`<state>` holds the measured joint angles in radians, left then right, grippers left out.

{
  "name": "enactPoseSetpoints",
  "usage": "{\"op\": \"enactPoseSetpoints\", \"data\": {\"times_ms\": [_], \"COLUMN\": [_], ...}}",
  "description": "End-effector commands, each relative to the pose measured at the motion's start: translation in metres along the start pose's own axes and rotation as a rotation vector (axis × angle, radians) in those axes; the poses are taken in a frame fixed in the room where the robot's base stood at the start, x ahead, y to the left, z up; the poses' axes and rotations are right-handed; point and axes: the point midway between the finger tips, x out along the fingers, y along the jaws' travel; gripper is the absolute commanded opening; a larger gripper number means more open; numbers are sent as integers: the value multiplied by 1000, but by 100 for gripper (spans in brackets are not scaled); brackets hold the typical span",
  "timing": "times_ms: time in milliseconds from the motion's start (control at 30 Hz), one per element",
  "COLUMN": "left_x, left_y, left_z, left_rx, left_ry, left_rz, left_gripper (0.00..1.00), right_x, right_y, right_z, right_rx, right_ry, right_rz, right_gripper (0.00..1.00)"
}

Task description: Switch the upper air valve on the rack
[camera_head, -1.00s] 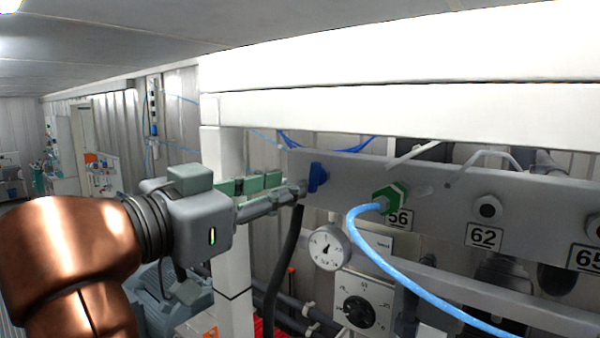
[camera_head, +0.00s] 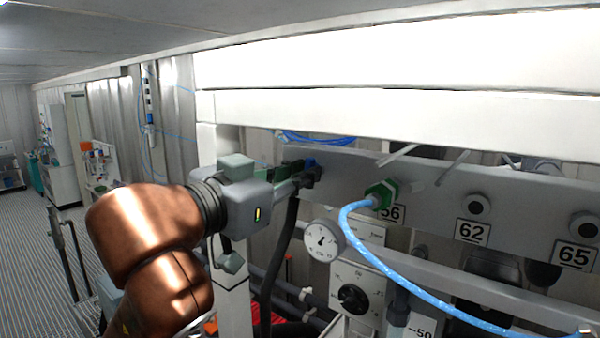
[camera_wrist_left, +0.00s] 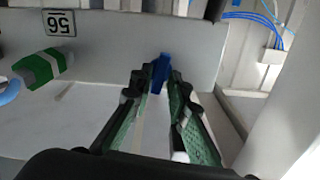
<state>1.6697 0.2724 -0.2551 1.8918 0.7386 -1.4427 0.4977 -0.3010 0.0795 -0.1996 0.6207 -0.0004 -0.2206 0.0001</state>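The upper air valve's blue handle (camera_head: 310,162) is at the left end of the grey rack panel (camera_head: 345,180). My left gripper (camera_head: 303,173) reaches it from the left, and its dark fingertips partly cover the handle. In the left wrist view the blue handle (camera_wrist_left: 159,72) stands upright between the fingertips of the left gripper (camera_wrist_left: 164,78), nearer the left finger. A narrow gap shows beside the right finger, so the gripper looks open around the handle. Contact cannot be made out. My right gripper is in neither view.
A green fitting (camera_head: 380,195) with a light blue hose (camera_head: 400,278) is right of the valve, by label 56. A round gauge (camera_head: 323,241) and a black dial (camera_head: 353,298) are below. A white post (camera_head: 233,290) stands close beside my left arm, and a white beam (camera_head: 400,115) runs above.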

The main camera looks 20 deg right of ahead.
Motion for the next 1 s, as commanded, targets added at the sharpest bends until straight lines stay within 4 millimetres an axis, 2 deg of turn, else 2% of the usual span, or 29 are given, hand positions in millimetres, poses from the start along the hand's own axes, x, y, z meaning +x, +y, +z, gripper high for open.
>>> {"op": "enactPoseSetpoints", "data": {"times_ms": [200, 667, 1000], "left_x": [0, 0, -1], "left_y": [0, 0, 0], "left_z": [0, -1, -2], "left_rx": [0, 24, 220], "left_ry": [1, 1, 1], "left_rz": [1, 0, -2], "left_gripper": [0, 0, 0], "right_x": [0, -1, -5], "right_y": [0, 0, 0], "right_z": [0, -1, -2], "right_rx": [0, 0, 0], "right_ry": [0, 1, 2], "right_rz": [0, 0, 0], "right_gripper": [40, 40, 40]}}
